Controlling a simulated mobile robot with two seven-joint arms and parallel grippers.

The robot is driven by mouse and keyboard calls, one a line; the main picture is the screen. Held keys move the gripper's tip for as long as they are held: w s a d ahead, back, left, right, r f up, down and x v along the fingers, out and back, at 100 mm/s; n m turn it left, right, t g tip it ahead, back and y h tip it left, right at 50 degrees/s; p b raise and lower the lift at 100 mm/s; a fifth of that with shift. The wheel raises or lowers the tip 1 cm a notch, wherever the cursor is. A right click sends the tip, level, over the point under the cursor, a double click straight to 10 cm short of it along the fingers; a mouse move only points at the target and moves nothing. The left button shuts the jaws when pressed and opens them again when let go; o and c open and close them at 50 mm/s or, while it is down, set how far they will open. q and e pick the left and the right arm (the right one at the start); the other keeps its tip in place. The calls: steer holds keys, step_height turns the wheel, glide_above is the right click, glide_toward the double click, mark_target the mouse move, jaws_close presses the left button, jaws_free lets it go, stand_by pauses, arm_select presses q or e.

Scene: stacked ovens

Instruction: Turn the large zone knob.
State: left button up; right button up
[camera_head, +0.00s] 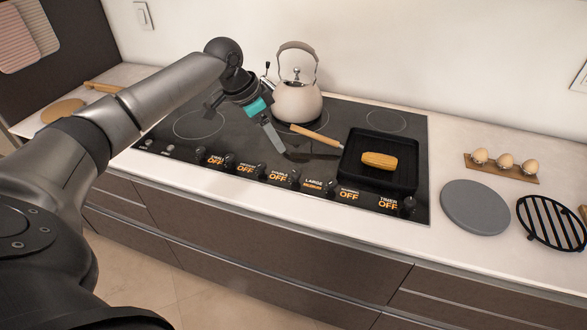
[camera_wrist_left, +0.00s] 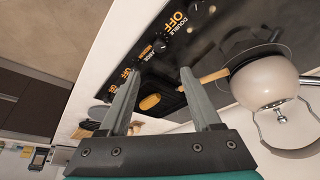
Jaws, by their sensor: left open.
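The large zone's label (camera_head: 314,184) on the cooktop's front strip reads LARGE, with an orange setting that looks like MEDIUM. Other orange readouts there show OFF. Small dark knobs stand on both sides of this label, one to its left (camera_head: 295,178) and one to its right (camera_head: 330,189); I cannot tell surely which belongs to it. The label also shows in the left wrist view (camera_wrist_left: 156,52). My left gripper (camera_head: 279,148) is open and empty above the cooktop, behind the knob row. Its two spread fingers show in the left wrist view (camera_wrist_left: 158,73). My right gripper is out of view.
A kettle (camera_head: 297,103) stands behind my left gripper. A wooden-handled spatula (camera_head: 313,135) and a square black pan (camera_head: 398,179) holding corn (camera_head: 379,160) lie to its right. A grey round plate (camera_head: 475,207), a black rack (camera_head: 551,222) and eggs (camera_head: 504,160) are further right.

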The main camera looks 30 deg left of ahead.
mark_target(295, 173)
arm_select(q)
steer(key=b+x, duration=0.2)
steer(key=x, duration=1.2)
steer(key=shift+s, duration=0.1)
jaws_close()
